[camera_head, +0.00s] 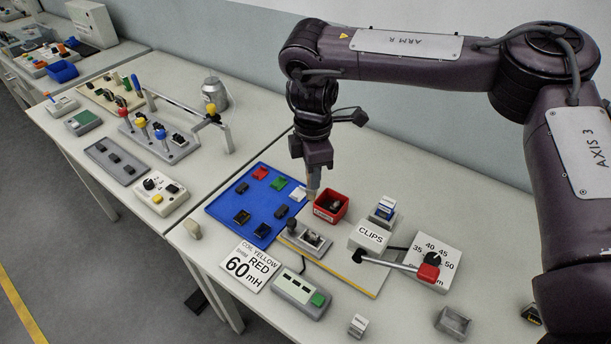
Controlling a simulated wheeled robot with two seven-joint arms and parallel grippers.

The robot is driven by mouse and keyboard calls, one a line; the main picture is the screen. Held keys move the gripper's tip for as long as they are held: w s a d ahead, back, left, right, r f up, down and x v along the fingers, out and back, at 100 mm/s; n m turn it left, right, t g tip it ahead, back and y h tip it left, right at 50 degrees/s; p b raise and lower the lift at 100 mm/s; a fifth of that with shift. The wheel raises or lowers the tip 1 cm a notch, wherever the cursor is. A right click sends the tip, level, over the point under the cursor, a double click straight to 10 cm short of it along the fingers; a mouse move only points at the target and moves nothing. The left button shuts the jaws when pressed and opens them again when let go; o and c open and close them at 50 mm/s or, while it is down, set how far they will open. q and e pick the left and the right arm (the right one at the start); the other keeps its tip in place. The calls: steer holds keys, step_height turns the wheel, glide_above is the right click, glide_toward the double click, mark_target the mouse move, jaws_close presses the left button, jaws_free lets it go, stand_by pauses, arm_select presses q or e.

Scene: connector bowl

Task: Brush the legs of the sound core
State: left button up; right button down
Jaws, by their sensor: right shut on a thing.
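My right gripper (312,190) points down at the left edge of a small red bin (336,198), just right of the blue mat. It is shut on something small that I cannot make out. The red bin has a white label and dark pieces in it. Several small blocks, black, red, green, blue and white, lie on the blue mat (222,208); I cannot tell which is the sound core. A grey fixture (308,238) holding small dark and light parts stands in front of the bin. No brush is clearly visible. My left gripper is out of view.
A white CLIPS box (369,236) and a lever with a red knob (428,272) stand right of the fixture. In front lie a COIL YELLOW card (249,266) and a grey device with a green button (302,292).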

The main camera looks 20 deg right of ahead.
mark_target(308, 190)
steer(key=n+p, duration=0.1)
steer(key=n, duration=0.1)
steer(key=f+n+p, duration=0.1)
steer(key=n, duration=0.2)
steer(key=a+n+p, duration=0.1)
steer(key=n, duration=0.2)
steer(key=shift+s+f, duration=0.3)
steer(key=shift+s, duration=0.05)
steer(key=n, duration=0.1)
steer(key=n+p, duration=0.1)
steer(key=f+n, duration=0.1)
steer(key=shift+s+a, duration=0.15)
steer(key=shift+s, duration=0.1)
steer(key=n, duration=0.1)
steer(key=n+p, duration=0.1)
steer(key=shift+s+f+n, duration=0.15)
steer(key=shift+f+n, duration=0.15)
steer(key=shift+f, duration=0.05)
arm_select(q)
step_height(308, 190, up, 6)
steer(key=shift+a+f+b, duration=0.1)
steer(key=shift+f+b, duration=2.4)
steer(key=shift+b, duration=0.05)
arm_select(e)
step_height(308, 190, down, 8)
steer(key=shift+r, duration=0.15)
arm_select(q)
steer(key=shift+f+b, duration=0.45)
arm_select(e)
steer(key=shift+f, duration=0.7)
